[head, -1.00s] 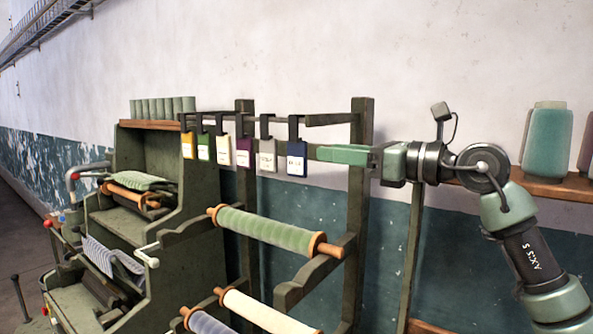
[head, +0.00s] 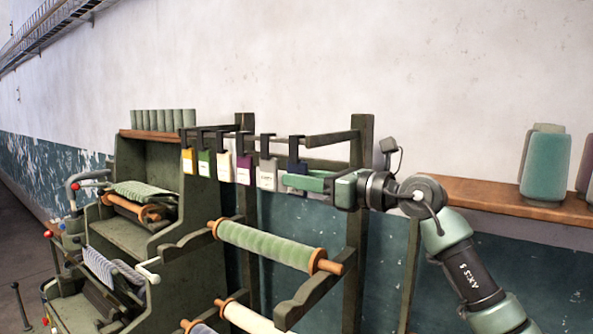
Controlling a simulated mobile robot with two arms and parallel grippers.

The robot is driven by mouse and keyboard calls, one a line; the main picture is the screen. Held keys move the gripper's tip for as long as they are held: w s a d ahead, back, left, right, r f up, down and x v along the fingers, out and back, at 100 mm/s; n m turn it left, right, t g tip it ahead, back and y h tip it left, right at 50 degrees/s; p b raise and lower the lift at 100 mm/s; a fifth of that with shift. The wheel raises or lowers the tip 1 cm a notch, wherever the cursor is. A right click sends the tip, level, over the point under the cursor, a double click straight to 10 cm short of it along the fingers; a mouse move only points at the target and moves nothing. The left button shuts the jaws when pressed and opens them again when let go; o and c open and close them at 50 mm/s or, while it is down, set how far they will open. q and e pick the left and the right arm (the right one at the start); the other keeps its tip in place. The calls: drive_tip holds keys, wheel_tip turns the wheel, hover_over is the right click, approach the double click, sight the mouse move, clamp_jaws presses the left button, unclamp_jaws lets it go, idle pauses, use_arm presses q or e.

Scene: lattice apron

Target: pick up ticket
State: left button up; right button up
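Several tickets hang from dark clips in a row along a rail: yellow (head: 188,160), green (head: 204,163), cream (head: 225,166), purple (head: 244,168), grey (head: 267,174) and dark blue (head: 297,166). My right gripper (head: 288,183) reaches in from the right at the dark blue ticket, the rightmost one. Its green fingers cover most of that ticket; only the upper part shows below the clip. I cannot tell whether the fingers touch it or are closed on it. My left gripper is not in view.
A wooden post (head: 357,230) stands just right of the tickets. Below them are a green roller (head: 265,243) and other rollers. A green machine (head: 190,200) stands at left. A shelf (head: 480,198) with thread cones (head: 545,168) is at right.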

clamp_jaws()
drive_tip(key=shift+r, duration=0.1)
